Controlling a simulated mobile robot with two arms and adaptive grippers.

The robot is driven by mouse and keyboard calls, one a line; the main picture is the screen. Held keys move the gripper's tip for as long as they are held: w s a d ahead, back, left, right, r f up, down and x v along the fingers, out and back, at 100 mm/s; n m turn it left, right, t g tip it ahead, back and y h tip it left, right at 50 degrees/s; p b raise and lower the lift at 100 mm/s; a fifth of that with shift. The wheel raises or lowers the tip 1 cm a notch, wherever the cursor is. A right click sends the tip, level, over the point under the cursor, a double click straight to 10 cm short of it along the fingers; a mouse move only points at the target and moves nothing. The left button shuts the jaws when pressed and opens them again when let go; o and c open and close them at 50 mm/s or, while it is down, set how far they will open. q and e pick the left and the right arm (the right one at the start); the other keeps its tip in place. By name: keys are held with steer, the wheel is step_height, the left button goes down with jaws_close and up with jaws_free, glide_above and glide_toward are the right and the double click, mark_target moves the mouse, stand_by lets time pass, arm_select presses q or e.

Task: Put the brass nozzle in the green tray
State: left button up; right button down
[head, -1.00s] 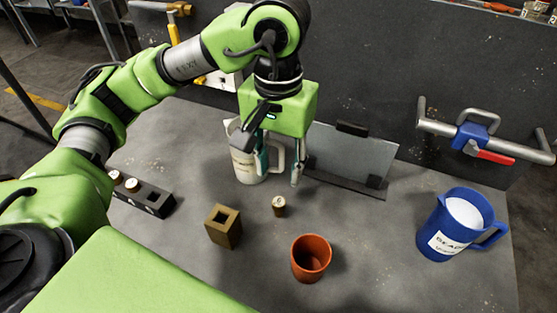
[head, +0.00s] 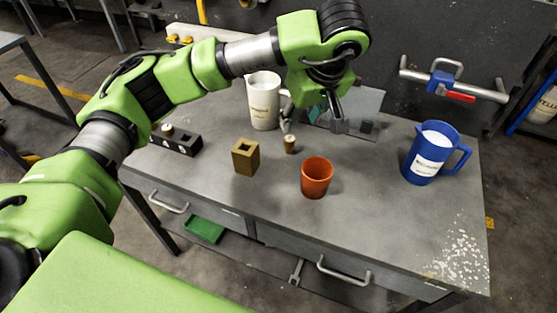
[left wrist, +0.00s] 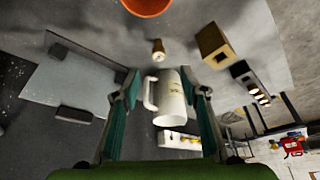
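The small brass nozzle (head: 290,144) stands upright on the grey bench, between a brass block and an orange cup. It also shows in the left wrist view (left wrist: 158,52), beyond my fingertips. The green tray (head: 204,229) lies low down, below the bench top near the left drawer. My left gripper (head: 314,122) is open and empty, tilted above the bench behind the nozzle. Its two fingers (left wrist: 160,85) are spread wide in the left wrist view, with the white jug seen between them. My right gripper is out of view.
The brass block (head: 245,158), orange cup (head: 316,178), white jug (head: 264,101) and black rack (head: 177,142) surround the nozzle. A blue jug (head: 430,154) stands at right. A grey plate (head: 367,101) stands behind the gripper. The bench's front right is clear.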

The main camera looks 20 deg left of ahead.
arm_select(q)
glide_above(290, 140)
steer(key=s+d, duration=0.1)
steer(key=d, duration=0.1)
steer(key=f, duration=0.6)
steer(key=shift+s+a+f+p, duration=0.1)
steer(key=shift+a+f+p, duration=0.15)
steer(key=shift+p, duration=0.1)
steer(key=x, duration=0.2)
steer(key=shift+f+p, duration=0.3)
steer(key=shift+p, duration=0.05)
steer(key=p+x, duration=0.1)
steer(key=x, duration=0.2)
steer(key=shift+a+f, duration=0.15)
steer(key=shift+f, duration=0.15)
steer(key=shift+a+f, duration=0.1)
steer(key=shift+f, duration=0.2)
steer(key=shift+w+f, duration=0.2)
jaws_close()
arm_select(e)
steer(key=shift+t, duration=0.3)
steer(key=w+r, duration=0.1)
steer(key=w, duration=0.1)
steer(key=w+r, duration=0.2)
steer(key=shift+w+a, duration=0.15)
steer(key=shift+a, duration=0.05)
